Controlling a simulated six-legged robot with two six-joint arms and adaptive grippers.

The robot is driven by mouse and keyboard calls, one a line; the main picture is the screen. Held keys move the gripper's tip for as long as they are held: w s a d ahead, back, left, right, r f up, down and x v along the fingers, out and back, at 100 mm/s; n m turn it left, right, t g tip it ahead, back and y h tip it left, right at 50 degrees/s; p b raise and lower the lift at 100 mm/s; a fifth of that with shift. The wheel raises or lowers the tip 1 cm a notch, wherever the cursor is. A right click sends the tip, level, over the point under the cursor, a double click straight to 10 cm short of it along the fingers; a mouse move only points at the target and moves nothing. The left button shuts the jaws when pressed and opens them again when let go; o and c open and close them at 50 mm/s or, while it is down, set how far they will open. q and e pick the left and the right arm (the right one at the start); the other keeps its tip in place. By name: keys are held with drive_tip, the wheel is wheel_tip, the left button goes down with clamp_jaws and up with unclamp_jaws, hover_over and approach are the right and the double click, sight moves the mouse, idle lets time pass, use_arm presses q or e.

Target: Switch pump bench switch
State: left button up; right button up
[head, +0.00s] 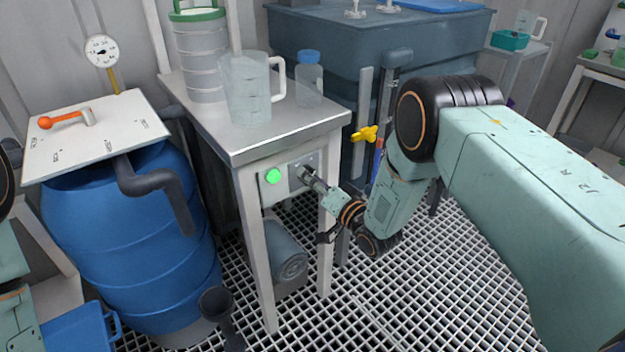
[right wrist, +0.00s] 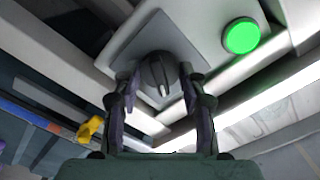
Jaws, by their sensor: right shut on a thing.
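The pump bench switch (right wrist: 157,70) is a dark rotary knob with a pale mark. It sits on a light panel (head: 297,187) on the front of the metal-topped bench. A bright green lamp (head: 272,176) is lit on that panel to the left of the knob in the head view; it also shows in the right wrist view (right wrist: 241,36). My right gripper (head: 312,178) is at the panel, its two fingers on either side of the knob and shut on it. In the head view the gripper hides most of the knob. My left gripper is out of view.
A clear jug (head: 249,92), a blue-capped bottle (head: 309,82) and a ribbed canister (head: 200,60) stand on the bench (head: 232,140). A blue barrel (head: 130,240) stands to the left. A yellow valve handle (head: 364,133) is just right of the bench. Grated floor lies in front.

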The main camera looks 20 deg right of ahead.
drive_tip(key=o, duration=1.2)
drive_tip(key=shift+c, duration=0.2)
drive_tip(key=v, duration=1.2)
